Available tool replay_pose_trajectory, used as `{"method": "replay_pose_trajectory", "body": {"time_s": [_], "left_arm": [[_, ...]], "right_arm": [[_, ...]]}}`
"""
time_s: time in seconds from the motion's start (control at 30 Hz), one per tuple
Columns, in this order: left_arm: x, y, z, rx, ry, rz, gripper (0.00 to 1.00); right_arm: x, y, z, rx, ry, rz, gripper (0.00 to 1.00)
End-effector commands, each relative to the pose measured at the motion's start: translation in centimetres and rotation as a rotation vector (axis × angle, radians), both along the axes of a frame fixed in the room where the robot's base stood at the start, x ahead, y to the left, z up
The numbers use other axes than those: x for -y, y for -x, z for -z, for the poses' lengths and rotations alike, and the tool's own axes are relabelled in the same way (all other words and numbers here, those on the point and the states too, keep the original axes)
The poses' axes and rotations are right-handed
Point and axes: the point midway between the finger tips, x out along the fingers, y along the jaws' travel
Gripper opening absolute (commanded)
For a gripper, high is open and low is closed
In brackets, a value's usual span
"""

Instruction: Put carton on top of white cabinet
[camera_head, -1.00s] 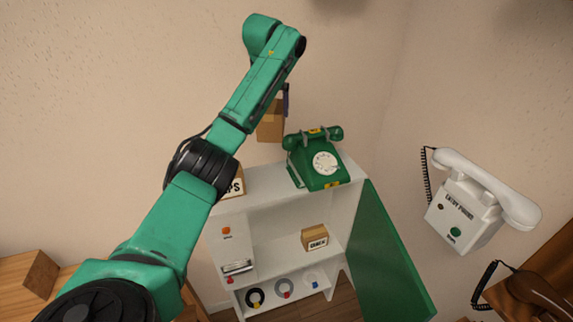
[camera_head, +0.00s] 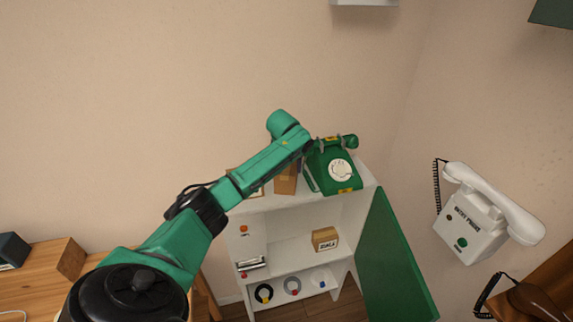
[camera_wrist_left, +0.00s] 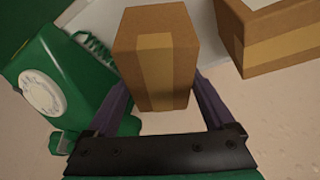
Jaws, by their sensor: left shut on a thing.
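The carton (camera_head: 286,183) is a brown box with a lighter tape strip, at the top of the white cabinet (camera_head: 272,202), left of the green dial phone (camera_head: 334,166). In the left wrist view the carton (camera_wrist_left: 157,60) sits between the two purple fingers of my left gripper (camera_wrist_left: 160,88), which is shut on it. In the head view that gripper is mostly hidden behind my arm. Whether the carton's base touches the cabinet top, I cannot tell. The right gripper is not in view.
Another brown box (camera_wrist_left: 275,40) stands beside the carton, with a gap between. The green phone (camera_wrist_left: 62,85) is close on the other side. A small labelled box (camera_head: 325,239) is on the shelf below. The green cabinet door (camera_head: 390,260) hangs open. A white phone (camera_head: 480,220) is at right.

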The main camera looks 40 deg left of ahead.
Motion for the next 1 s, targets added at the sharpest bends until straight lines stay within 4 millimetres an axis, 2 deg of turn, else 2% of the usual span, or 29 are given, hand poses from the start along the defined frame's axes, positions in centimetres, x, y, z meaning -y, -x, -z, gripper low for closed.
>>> {"method": "replay_pose_trajectory", "body": {"time_s": [0.1,0.13,0.17,0.43,0.53,0.67,0.8,0.9,1.0], "left_arm": [[0.0,0.0,0.0,0.001,0.0,0.0,0.1],[0.0,0.0,0.0,-0.001,0.0,0.001,0.95],[0.0,0.0,0.0,-0.001,0.0,0.001,1.0],[0.1,0.1,-0.2,0.0,0.0,0.001,1.0],[0.4,0.4,-1.2,0.004,0.0,0.002,1.0],[1.0,1.4,-4.0,0.007,-0.001,0.003,1.0],[1.9,2.7,-7.7,0.007,0.001,0.003,1.0],[2.3,3.4,-9.7,0.005,0.0,0.002,1.0],[2.5,3.8,-10.8,0.0,0.0,0.001,1.0]], "right_arm": [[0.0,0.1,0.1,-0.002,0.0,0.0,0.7],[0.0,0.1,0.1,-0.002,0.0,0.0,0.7],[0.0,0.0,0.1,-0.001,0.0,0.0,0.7],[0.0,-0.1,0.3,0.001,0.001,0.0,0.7],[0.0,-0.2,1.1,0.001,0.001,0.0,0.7],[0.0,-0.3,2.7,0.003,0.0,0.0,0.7],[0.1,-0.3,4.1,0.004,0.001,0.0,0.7],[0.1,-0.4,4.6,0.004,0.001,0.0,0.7],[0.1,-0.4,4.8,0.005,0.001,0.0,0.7]]}}
